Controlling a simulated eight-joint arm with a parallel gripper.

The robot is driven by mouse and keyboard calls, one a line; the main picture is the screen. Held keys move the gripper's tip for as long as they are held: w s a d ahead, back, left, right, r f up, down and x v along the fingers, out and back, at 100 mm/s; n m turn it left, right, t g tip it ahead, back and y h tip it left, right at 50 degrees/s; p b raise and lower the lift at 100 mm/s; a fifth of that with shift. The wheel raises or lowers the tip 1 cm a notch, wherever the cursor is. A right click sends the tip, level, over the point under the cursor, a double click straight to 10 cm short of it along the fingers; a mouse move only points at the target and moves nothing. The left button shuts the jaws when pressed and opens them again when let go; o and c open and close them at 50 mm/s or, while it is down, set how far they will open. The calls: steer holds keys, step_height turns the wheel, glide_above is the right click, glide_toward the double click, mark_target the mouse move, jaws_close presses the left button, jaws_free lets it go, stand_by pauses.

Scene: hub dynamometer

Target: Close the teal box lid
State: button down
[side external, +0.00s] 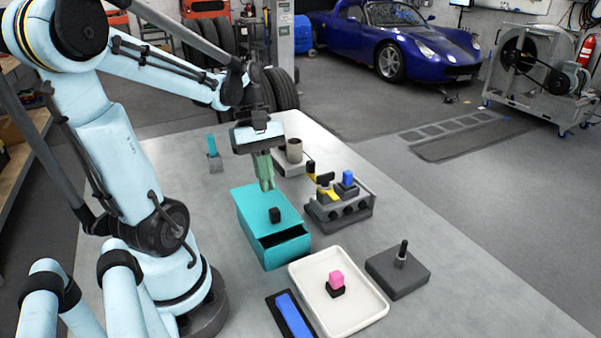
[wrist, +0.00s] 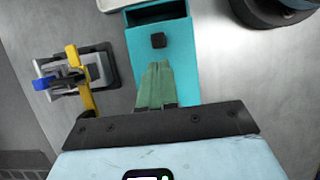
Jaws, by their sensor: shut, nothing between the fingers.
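The teal box (side external: 288,253) stands on the table; its near end also shows in the wrist view (wrist: 157,20). Its flat teal lid (side external: 255,207) carries a black knob (side external: 275,215), also visible in the wrist view (wrist: 158,40). A dark opening shows between the lid's edge and the box's near end, so the lid does not cover that end. My gripper (side external: 267,187) points down over the far part of the lid, behind the knob. Its green fingers (wrist: 157,68) are together and empty. Whether the fingertips touch the lid I cannot tell.
A grey fixture (side external: 338,206) with yellow and blue parts stands close right of the box. A white tray (side external: 372,312) with a pink-topped block lies in front. A grey block with a black peg (side external: 398,272) sits farther right.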

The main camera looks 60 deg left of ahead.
mark_target(278, 211)
steer(key=a+r, duration=0.6)
steer(key=a, duration=0.1)
steer(key=x, duration=0.9)
steer(key=shift+w+d, duration=0.15)
steer(key=shift+d, duration=0.05)
steer(key=d, duration=0.3)
steer(key=shift+f, duration=0.15)
steer(key=shift+d, duration=0.6)
steer(key=shift+d, duration=2.05)
steer(key=shift+a, duration=0.1)
